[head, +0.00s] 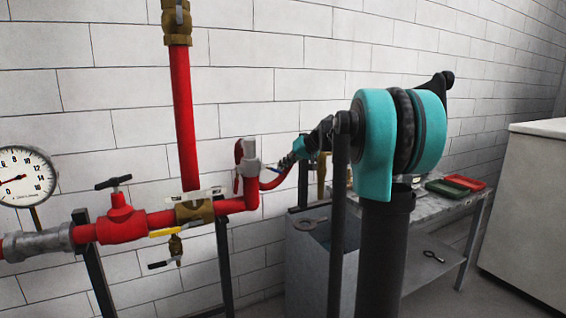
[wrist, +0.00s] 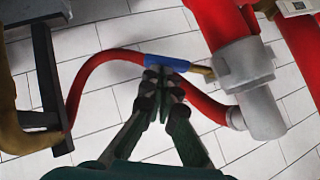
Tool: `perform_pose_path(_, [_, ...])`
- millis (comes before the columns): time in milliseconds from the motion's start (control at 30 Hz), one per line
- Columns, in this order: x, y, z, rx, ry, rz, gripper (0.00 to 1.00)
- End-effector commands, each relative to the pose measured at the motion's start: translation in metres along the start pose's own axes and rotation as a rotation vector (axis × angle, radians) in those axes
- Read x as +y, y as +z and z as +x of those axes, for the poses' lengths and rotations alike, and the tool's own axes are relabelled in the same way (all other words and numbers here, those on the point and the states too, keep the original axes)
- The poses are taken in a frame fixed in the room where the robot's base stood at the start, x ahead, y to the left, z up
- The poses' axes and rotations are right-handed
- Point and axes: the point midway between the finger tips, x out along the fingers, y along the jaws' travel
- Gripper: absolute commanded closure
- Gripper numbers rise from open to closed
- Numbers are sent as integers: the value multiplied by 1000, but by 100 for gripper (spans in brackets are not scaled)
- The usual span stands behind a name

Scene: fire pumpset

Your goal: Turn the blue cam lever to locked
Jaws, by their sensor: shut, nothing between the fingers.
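The blue cam lever (wrist: 168,62) shows in the wrist view, lying across the red hose beside a brass-coloured stub (wrist: 203,72) that leads to a grey coupling (wrist: 243,66). My gripper (wrist: 163,80) is shut and empty, its fingertips right at the lever's near edge. I cannot tell whether they touch it. In the head view my gripper (head: 286,160) is small and dark, just right of the grey fitting (head: 250,160) on the red pipe. The lever is too small there to make out clearly.
The red hose (wrist: 86,80) curves left towards a dark frame post (wrist: 48,85). In the head view a red valve (head: 121,222), a brass valve with a yellow handle (head: 175,229) and a gauge (head: 24,176) stand left. A bench with red and green trays (head: 458,184) stands behind my arm.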

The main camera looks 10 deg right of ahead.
Motion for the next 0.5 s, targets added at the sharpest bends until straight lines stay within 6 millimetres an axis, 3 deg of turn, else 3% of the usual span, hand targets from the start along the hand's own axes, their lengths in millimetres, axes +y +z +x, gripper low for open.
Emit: perform_pose_path(500, [11, 26, 27, 1, -346, 346, 100])
